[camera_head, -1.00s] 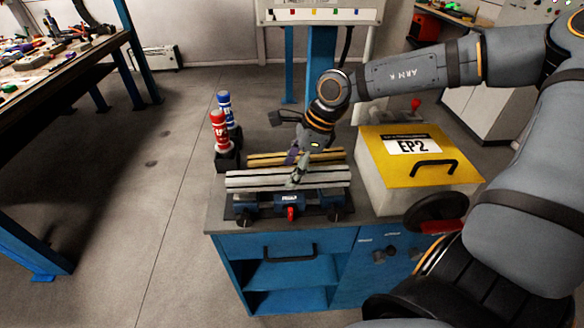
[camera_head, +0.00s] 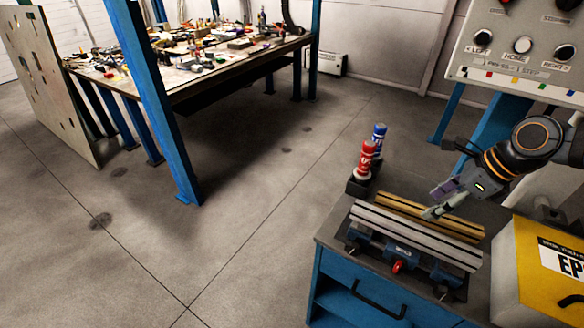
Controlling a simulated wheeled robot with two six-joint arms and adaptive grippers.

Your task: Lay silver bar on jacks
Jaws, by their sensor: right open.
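The silver bar (camera_head: 416,236) lies lengthwise over a blue jack assembly (camera_head: 405,254) with a red knob, on the cart at the right. The assembly is partly hidden under the bar. A gold bar (camera_head: 458,223) lies just behind, roughly parallel to the silver one. My right gripper (camera_head: 435,202) is open and empty, its fingers above the bars. The greenish fingertip overlaps the gap between the bars in the picture; I cannot tell whether it touches either. My left gripper is not in view.
Red (camera_head: 366,159) and blue (camera_head: 379,139) cans stand in a dark holder at the cart's back left. A yellow-topped EP2 box (camera_head: 530,285) is at the right. A button panel (camera_head: 515,45) hangs behind. A cluttered workbench (camera_head: 190,80) is at the upper left; open floor lies between.

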